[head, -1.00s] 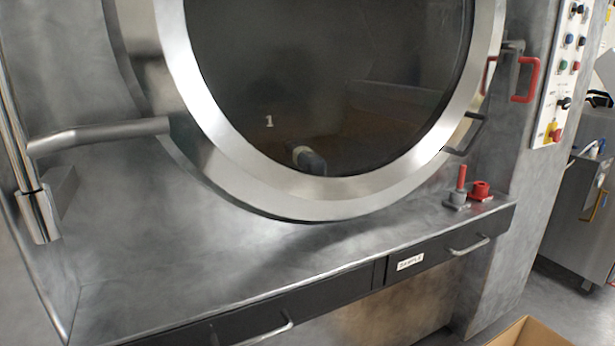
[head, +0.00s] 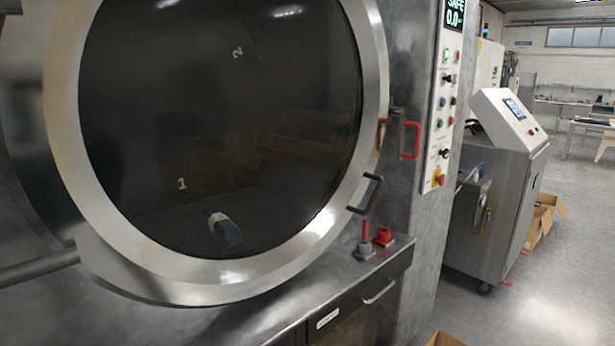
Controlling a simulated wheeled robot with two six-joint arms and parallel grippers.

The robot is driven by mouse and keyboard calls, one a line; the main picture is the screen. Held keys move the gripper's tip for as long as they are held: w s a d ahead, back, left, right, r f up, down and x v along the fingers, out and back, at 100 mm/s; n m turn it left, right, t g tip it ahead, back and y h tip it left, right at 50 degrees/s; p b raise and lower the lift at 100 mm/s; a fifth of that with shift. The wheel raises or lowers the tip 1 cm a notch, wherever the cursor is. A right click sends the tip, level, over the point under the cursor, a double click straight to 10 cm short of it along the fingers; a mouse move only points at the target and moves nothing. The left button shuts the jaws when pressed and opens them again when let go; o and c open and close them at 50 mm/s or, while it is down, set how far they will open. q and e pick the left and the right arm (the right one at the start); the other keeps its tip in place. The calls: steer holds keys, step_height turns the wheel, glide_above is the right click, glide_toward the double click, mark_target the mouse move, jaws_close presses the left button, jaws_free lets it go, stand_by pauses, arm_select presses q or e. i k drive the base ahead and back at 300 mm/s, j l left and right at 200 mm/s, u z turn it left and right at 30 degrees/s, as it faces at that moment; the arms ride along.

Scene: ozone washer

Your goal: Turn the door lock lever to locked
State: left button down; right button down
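The large round washer door (head: 75,165), a steel ring around dark glass, fills the left and middle of the head view. It sits close against the machine front, but I cannot tell whether it is fully shut. The red door lock lever (head: 411,140) is at the door's right edge, on a dark bracket fixed to the grey front panel. A dark door handle (head: 368,194) sticks out from the ring below it. Neither of my grippers is in view.
A button panel (head: 441,120) with a display is right of the lever. A ledge (head: 345,285) below the door bears red and grey valve-like parts (head: 383,237). A grey cabinet (head: 500,195) and cardboard boxes stand at the right.

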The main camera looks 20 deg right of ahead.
mark_target(402, 113)
steer(key=i+l+z, duration=0.15)
steer(key=l, duration=0.25)
steer(key=l+z, duration=0.2)
steer(key=l, duration=0.2)
steer(key=i+l+z, duration=0.15)
steer(key=l, duration=0.25)
steer(key=i+l+z, duration=0.2)
steer(key=l, duration=0.15)
